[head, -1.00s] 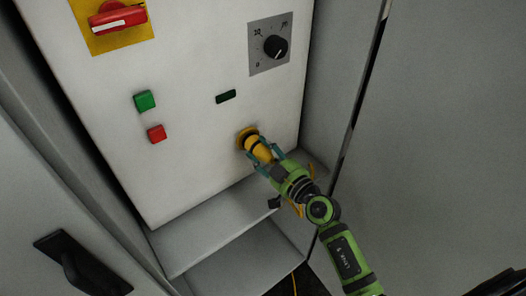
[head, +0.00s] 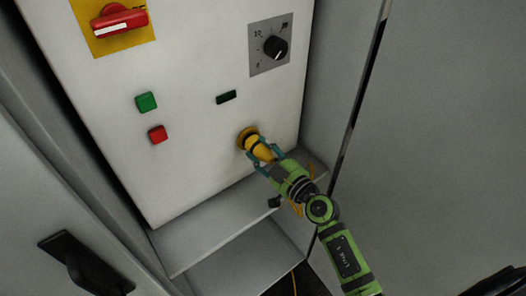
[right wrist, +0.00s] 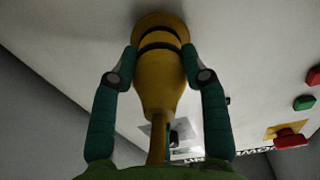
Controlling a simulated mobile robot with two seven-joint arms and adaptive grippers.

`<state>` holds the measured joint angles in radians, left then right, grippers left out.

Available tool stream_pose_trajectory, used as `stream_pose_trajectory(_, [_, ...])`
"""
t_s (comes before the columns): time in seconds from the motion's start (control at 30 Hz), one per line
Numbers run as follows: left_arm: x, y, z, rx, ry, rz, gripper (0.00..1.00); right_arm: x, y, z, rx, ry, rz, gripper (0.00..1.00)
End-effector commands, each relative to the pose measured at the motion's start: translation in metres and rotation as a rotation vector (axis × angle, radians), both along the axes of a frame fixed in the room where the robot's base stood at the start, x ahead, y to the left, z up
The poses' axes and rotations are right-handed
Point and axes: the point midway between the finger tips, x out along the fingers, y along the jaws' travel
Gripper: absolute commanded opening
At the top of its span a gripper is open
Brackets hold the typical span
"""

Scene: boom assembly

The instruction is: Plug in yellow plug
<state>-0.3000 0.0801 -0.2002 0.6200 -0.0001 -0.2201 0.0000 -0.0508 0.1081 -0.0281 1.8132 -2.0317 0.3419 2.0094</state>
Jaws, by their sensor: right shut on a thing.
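The yellow plug (head: 261,150) is at the yellow socket (head: 246,135) low on the right of the white panel. My right gripper (head: 266,157) is shut on the plug, with a teal finger on each side. In the right wrist view the plug (right wrist: 159,85) runs between the fingers (right wrist: 160,77) up to the yellow socket ring (right wrist: 160,22) on the panel. The plug's front end meets the ring there; how deep it sits inside cannot be told. My left gripper does not show.
The panel carries a red switch (head: 120,22), a green button (head: 146,102), a red button (head: 158,134) and a black dial (head: 275,46). A grey ledge (head: 215,225) lies below it. Cabinet walls stand close at both sides; a door handle (head: 80,262) is at lower left.

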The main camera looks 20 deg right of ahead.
Motion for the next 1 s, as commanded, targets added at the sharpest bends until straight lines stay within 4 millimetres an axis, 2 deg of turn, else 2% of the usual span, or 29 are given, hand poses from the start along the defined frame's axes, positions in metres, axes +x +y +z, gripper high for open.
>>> stream_pose_trajectory(0.57, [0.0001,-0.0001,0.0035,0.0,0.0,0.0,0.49,0.01,0.0031,0.0013,0.0,-0.002,-0.001,0.0])
stream_pose_trajectory(0.6, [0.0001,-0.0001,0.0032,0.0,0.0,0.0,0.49,0.0098,0.0031,0.0006,-0.001,-0.001,-0.001,0.57])
stream_pose_trajectory(0.63, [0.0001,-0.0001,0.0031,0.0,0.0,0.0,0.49,0.0098,0.003,0.0006,-0.001,-0.001,-0.001,0.69])
stream_pose_trajectory(0.67, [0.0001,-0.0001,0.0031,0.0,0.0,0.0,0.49,0.0097,0.0031,0.0005,-0.001,-0.001,-0.001,0.73])
stream_pose_trajectory(1.0, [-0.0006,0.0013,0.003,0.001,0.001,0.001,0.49,0.0082,0.0028,-0.0009,-0.001,0.002,0.0,0.73])
